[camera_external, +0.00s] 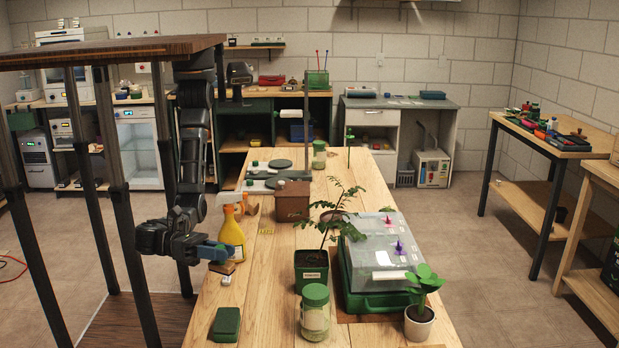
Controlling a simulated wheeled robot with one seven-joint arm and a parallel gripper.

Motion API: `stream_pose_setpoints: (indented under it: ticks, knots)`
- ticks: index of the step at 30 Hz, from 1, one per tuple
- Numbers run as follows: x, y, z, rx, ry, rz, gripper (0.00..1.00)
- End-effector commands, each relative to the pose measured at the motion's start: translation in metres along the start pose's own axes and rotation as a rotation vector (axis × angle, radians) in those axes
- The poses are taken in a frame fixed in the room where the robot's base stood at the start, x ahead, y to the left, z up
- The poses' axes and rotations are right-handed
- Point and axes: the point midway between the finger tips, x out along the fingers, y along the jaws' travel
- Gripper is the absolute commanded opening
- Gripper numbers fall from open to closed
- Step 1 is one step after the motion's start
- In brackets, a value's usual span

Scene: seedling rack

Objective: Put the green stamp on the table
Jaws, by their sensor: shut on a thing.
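My gripper (222,254) is at the left side of the wooden table (265,310), low over its edge, with a blue part at its front. It is shut on a small brown block with a pale band (222,268), just under the blue tip. I see no green on this block, and I cannot tell whether it is the stamp or whether it touches the table. A dark green block (226,323) lies flat on the table nearer the camera, apart from the gripper. The inner faces of the jaws are hidden.
A yellow-orange bottle (231,235) stands close behind the gripper. A small white piece (226,281) lies just in front. A potted plant (311,270), a lidded jar (315,315) and a green case (375,303) stand to the right. The table's front left is mostly clear.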

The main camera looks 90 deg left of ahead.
Motion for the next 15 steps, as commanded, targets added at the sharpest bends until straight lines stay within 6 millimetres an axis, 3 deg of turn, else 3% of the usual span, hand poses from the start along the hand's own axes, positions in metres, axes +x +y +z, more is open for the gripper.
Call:
stream_pose_setpoints:
  ticks: [7, 15]
  knots:
    - [0.022, 0.027, -0.006, 0.001, -0.012, 0.048, 0.0]
    - [0.069, 0.064, -0.03, 0.003, -0.011, 0.047, 0.0]
